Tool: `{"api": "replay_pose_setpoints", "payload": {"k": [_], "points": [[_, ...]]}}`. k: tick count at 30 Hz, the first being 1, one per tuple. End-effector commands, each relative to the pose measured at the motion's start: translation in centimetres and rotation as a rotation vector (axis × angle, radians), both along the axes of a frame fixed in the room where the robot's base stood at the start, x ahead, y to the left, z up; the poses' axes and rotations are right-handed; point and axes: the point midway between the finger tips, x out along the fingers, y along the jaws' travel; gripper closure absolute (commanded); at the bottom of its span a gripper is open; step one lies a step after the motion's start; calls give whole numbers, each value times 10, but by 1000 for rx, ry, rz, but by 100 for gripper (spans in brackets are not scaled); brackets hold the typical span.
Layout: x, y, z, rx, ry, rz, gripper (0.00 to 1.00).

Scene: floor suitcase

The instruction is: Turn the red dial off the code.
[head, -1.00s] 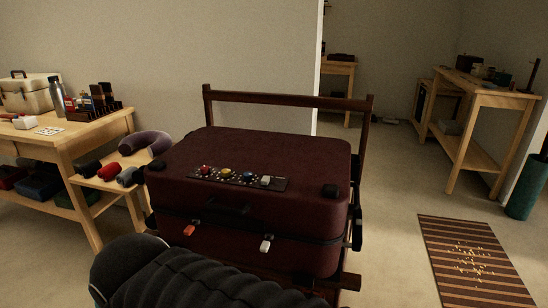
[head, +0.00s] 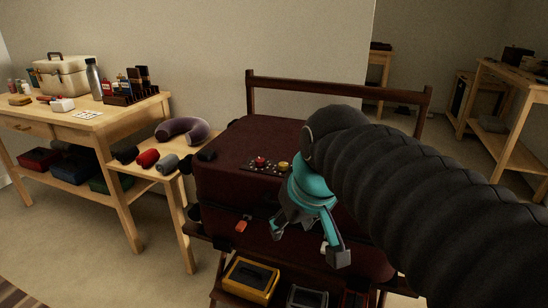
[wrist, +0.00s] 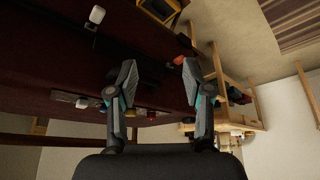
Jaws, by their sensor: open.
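The dark red suitcase (head: 232,187) lies flat on a wooden rack. On its top, a black strip carries the red dial (head: 260,161), with the yellow dial (head: 283,166) to its right. My arm and gripper hide the rest of the strip in the head view. My gripper (head: 308,245) is open and empty, pointing down before the suitcase's front edge, right of the red dial and apart from it. In the wrist view the open fingers (wrist: 158,80) frame the suitcase; the red dial (wrist: 152,114) shows small between them. Its pointer setting is too small to read.
An orange latch (head: 241,227) is on the suitcase front. A yellow case (head: 250,281) sits low under the rack. A side table (head: 80,122) at left holds a white card (head: 87,115). A neck pillow (head: 185,131) and rolls lie on a lower stand.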

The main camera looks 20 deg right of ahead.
Motion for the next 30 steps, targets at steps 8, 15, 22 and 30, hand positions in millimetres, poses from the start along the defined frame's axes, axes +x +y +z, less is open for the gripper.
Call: {"api": "replay_pose_setpoints", "payload": {"k": [8, 15, 22, 30], "points": [[90, -11, 71, -4, 53, 211, 50], [157, -26, 111, -2, 66, 431, 50], [196, -40, 129, -8, 57, 602, 50], [207, -43, 128, -10, 51, 664, 50]]}}
